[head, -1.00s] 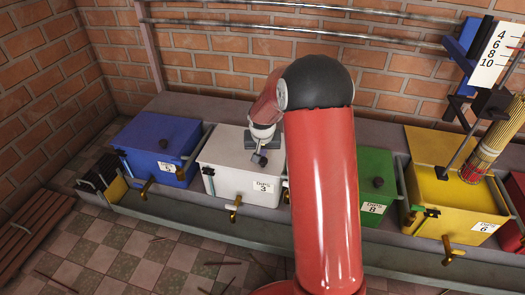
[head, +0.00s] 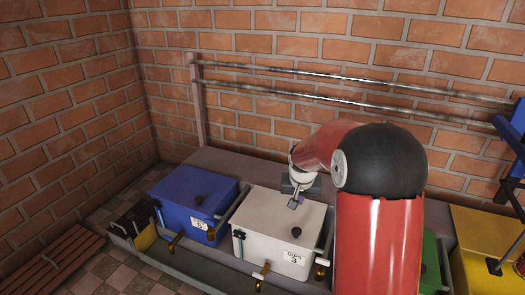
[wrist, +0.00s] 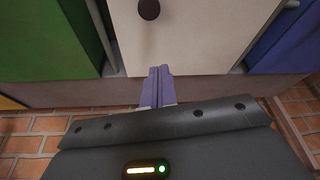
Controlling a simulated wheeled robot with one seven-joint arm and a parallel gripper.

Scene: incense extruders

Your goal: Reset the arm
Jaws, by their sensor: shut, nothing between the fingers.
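My arm is red with a black ball-shaped elbow and reaches over a row of boxes in the head view. My gripper (head: 294,204) is shut and empty, above the back part of the white box (head: 265,219), behind its dark knob (head: 297,232). In the wrist view my two purple fingers (wrist: 158,72) are pressed together, pointing at the white box (wrist: 190,35). Its knob (wrist: 149,9) is apart from the fingertips. The gap between fingertips and box is hard to judge.
A blue box (head: 195,197) stands left of the white one, with green (head: 430,262) and yellow (head: 480,225) boxes to the right. Brass taps stick out in front. Metal rails (head: 340,70) run along the brick wall behind.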

